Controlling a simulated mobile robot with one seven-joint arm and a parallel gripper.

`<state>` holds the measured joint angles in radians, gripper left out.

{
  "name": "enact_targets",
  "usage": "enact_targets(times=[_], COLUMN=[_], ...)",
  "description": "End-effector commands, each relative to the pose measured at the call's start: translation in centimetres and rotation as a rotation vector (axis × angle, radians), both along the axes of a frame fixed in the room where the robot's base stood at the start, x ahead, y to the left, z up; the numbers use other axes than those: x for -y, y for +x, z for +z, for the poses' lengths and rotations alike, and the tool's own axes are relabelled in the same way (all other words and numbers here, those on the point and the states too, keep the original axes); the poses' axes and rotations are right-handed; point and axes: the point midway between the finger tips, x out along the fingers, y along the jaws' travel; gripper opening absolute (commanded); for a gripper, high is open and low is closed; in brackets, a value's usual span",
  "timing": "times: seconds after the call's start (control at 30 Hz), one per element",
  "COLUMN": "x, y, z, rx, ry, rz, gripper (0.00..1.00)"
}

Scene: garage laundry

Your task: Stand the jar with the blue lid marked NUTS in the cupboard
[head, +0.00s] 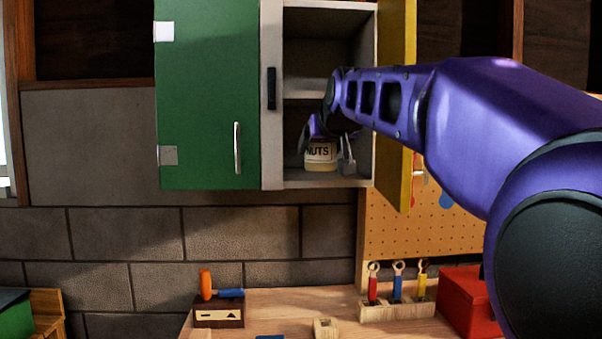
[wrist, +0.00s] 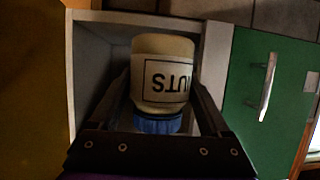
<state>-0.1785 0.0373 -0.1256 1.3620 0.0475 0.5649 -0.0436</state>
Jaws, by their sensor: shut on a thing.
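The jar (head: 320,160) with the NUTS label is inside the lower compartment of the cupboard (head: 328,184), upright at its floor. I cannot tell from the head view whether its base touches the floor. In the wrist view the jar (wrist: 163,75) shows upside down, with its blue lid (wrist: 158,124) toward my gripper. My gripper (head: 327,155) reaches into the compartment, its fingers on either side of the jar, shut on it. My arm hides part of the upper right of the opening and the jar's lid in the head view.
A green door (head: 208,100) covers the cupboard's left part. A yellow door (head: 394,180) stands open at the right, close to my arm. A shelf (head: 305,86) lies above the jar. Below, a workbench (head: 285,305) holds tools and a red box (head: 466,300).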

Motion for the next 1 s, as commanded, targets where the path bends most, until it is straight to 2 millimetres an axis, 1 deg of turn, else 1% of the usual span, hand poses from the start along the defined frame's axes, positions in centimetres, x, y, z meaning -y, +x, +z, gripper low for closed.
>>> enact_targets(times=[0.07, 0.17, 0.5, 0.7, 0.83, 1.0], x=[0.1, 0.4, 2.3, 3.1, 3.5, 3.8], y=[0.3, 1.8, 9.7, 13.8, 15.7, 16.8], z=[0.2, 0.3, 0.4, 0.4, 0.5, 0.2], rx=[0.003, 0.001, 0.001, 0.001, 0.002, 0.002], ry=[0.0, 0.0, 0.0, -0.001, 0.001, 0.0], rz=[-0.001, -0.002, -0.002, -0.002, -0.001, -0.001], gripper=[0.04, 0.04, 0.04, 0.04, 0.04, 0.04])
